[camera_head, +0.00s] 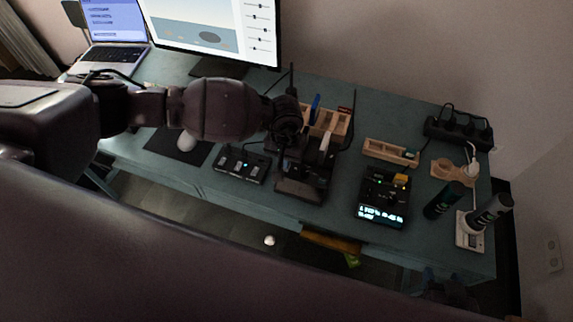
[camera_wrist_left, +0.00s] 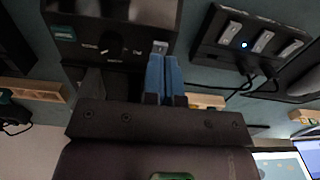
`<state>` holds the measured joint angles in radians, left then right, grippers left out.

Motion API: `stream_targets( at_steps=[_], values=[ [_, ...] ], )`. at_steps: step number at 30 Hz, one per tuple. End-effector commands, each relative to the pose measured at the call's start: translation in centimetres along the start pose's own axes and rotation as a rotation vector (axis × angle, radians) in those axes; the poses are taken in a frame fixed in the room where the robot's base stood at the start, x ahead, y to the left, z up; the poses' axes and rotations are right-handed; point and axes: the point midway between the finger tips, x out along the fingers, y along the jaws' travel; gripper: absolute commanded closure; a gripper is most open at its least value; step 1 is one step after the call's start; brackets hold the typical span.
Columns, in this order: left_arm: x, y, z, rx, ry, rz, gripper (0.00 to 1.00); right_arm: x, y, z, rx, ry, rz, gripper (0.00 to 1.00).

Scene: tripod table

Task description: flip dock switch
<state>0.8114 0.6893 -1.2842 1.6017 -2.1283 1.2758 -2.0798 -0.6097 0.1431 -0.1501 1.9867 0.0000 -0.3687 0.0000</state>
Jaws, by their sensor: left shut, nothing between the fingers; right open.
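The dock looks like a black box (camera_head: 302,188) near the front edge of the desk. In the left wrist view its dark panel (camera_wrist_left: 110,35) carries small white lettering and a small pale switch lever (camera_wrist_left: 160,47). My left gripper (camera_head: 288,143) reaches down over the box from behind. Its blue fingers (camera_wrist_left: 164,62) are shut with nothing between them, tips right at the lever. I cannot tell whether they touch it. My right gripper (camera_head: 442,284) is a dark shape below the desk's front right edge, open and away from the dock.
A black unit with several switches and a blue light (camera_head: 243,165) stands left of the dock. A device with a lit display (camera_head: 380,197) stands to its right. A wooden organiser (camera_head: 330,122) is behind. Dark cylinders (camera_head: 444,200) and a power strip (camera_head: 458,131) are further right.

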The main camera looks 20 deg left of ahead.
Motion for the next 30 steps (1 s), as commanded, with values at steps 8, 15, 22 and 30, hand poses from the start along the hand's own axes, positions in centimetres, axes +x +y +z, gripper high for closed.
stream_targets(
  at_steps=[8,15,22,30],
  values=[
    [0.3,0.0,0.0,0.0,0.0,0.0,1.0,0.2,0.0,0.3,0.0,0.0,0.0,0.46],
    [0.6,0.0,0.0,0.0,0.001,0.0,1.0,0.6,-0.1,-0.2,-0.001,0.013,-0.002,0.46],
    [0.9,0.0,0.0,0.0,0.001,0.0,1.0,0.9,-0.2,-0.5,-0.002,0.023,-0.003,0.46],
    [1.2,0.0,0.0,0.0,0.001,0.0,1.0,0.9,-0.2,0.1,-0.001,0.016,-0.003,0.46]
  ],
)
